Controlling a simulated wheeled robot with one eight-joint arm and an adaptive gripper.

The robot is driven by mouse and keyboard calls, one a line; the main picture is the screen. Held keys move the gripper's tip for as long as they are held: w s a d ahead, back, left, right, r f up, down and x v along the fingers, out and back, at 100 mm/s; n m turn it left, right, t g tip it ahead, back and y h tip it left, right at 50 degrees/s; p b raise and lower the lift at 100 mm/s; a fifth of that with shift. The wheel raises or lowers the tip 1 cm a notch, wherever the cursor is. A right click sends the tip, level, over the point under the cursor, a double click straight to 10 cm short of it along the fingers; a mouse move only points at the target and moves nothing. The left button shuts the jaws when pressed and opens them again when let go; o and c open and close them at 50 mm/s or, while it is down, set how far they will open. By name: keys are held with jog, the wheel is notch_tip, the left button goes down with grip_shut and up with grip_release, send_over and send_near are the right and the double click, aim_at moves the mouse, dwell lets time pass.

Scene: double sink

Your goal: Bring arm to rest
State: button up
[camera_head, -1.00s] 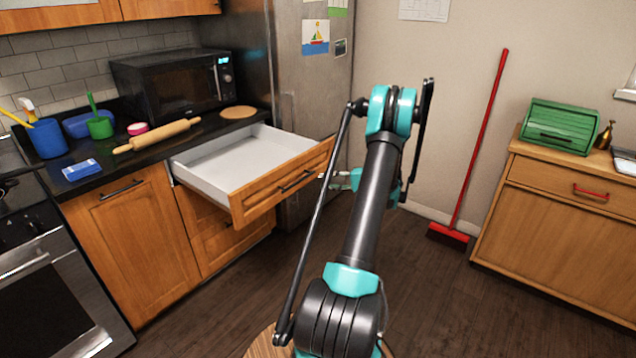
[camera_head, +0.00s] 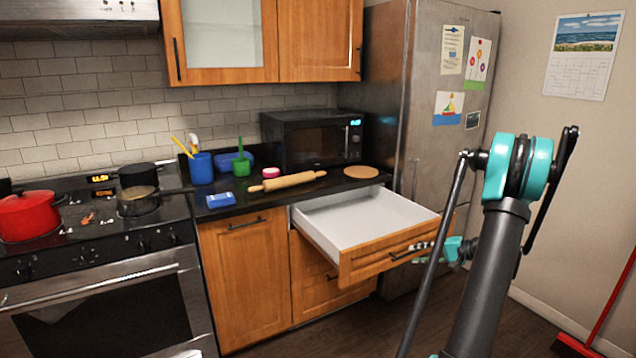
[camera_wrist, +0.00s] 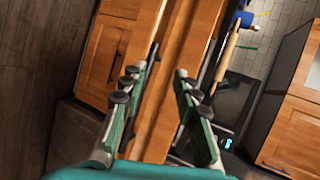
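My arm stands at the right of the head view, with my gripper (camera_head: 424,246) near the right end of the open drawer's wooden front (camera_head: 385,256). The wrist view shows my gripper (camera_wrist: 158,80) open, its two green fingers with dark pads well apart. The drawer front (camera_wrist: 163,110) lies ahead between the fingers in that view, with its dark handle close to the left finger. I cannot tell whether a finger touches it. The drawer is pulled out, and its white inside (camera_head: 365,216) looks empty.
A steel fridge (camera_head: 430,130) stands behind the drawer and gripper. The counter holds a microwave (camera_head: 312,140), a rolling pin (camera_head: 288,181) and blue and green containers. A stove (camera_head: 110,270) with a red pot (camera_head: 28,216) is at left. A red broom (camera_head: 574,346) stands at right.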

jog(key=s+a+r+n+g+h, duration=0.25)
jog(key=s+a+h, duration=0.25)
jog(key=s+a, duration=0.95)
jog(key=s+a+f+n+h, duration=0.1)
jog(key=s+n+h, duration=0.1)
jog(key=s, duration=0.6)
jog(key=s+a+f+n+h, duration=0.2)
jog(key=s+n+h, duration=0.1)
jog(key=s, duration=0.6)
jog(key=shift+s+f+g+h, duration=0.25)
jog(key=shift+f+g+h, duration=0.05)
jog(key=shift+g, duration=0.15)
